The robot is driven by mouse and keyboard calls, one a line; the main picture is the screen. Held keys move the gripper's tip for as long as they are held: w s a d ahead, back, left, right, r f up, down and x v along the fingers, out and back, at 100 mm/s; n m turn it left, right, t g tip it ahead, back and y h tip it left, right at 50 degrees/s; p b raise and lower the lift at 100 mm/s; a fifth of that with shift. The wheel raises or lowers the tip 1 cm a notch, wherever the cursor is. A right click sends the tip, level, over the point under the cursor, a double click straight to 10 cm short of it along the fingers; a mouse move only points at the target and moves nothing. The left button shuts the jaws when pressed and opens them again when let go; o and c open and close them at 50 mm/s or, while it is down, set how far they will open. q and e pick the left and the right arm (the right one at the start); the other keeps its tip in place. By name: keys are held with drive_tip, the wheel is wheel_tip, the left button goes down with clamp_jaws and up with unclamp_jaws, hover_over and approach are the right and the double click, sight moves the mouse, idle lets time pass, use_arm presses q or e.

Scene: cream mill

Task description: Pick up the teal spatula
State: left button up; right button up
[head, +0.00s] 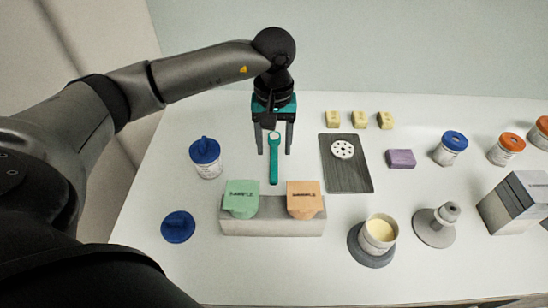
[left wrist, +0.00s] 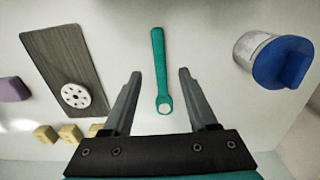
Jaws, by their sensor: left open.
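The teal spatula (head: 273,160) lies on the white table with its handle toward the front and its round, pale-centred end toward the back. It also shows in the left wrist view (left wrist: 159,70). My left gripper (head: 274,152) points down over the spatula's round end, its two fingers spread on either side. In the left wrist view the open fingers (left wrist: 158,72) stand apart from the spatula, with the round end between them and nothing held. The exact height above the table is hard to tell. My right gripper is not in view.
A grey block (head: 272,228) with green and orange pieces stands in front of the spatula. A blue-lidded jar (head: 206,170) is to the left. A dark board (head: 357,178) with a white disc is to the right. Yellow blocks (head: 359,120) lie behind.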

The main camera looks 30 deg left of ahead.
sight(274, 164)
use_arm(q)
wheel_tip(274, 164, down, 5)
drive_tip(key=shift+f, duration=0.1)
drive_tip(key=shift+c, duration=0.3)
clamp_jaws()
idle(0.5)
